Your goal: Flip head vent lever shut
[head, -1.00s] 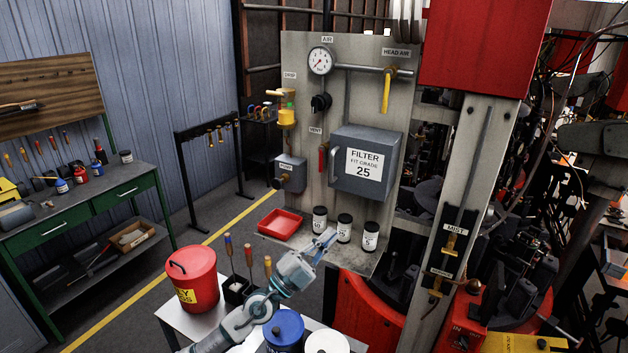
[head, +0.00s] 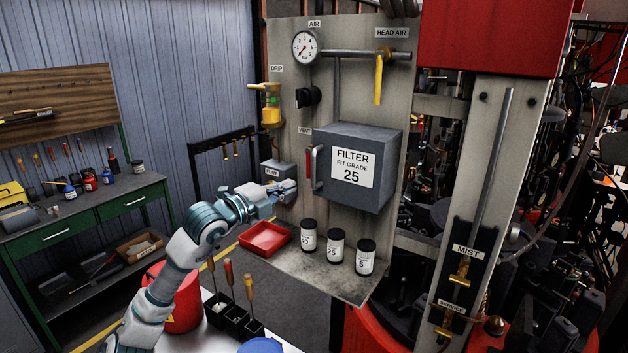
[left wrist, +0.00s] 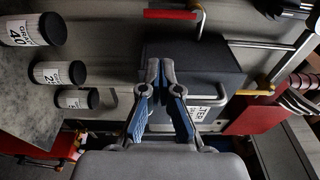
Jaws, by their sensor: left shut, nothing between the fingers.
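The red vent lever (head: 308,164) hangs straight down below the VENT label (head: 304,131) on the grey panel, just left of the filter box's handle. It also shows as a red bar at the top of the left wrist view (left wrist: 170,14). My left gripper (head: 290,188) is shut and empty, below and left of the lever, overlapping the small grey box (head: 274,169) in the picture. In the left wrist view its fingertips (left wrist: 160,70) are close together, with the filter box behind and the lever apart from them. My right gripper is not in view.
The grey filter box (head: 392,165) juts out right of the lever. Labelled jars (head: 335,246) and a red tray (head: 265,238) sit on the shelf below. The yellow HEAD AIR lever (head: 379,78) hangs higher up, right of the gauge (head: 305,47).

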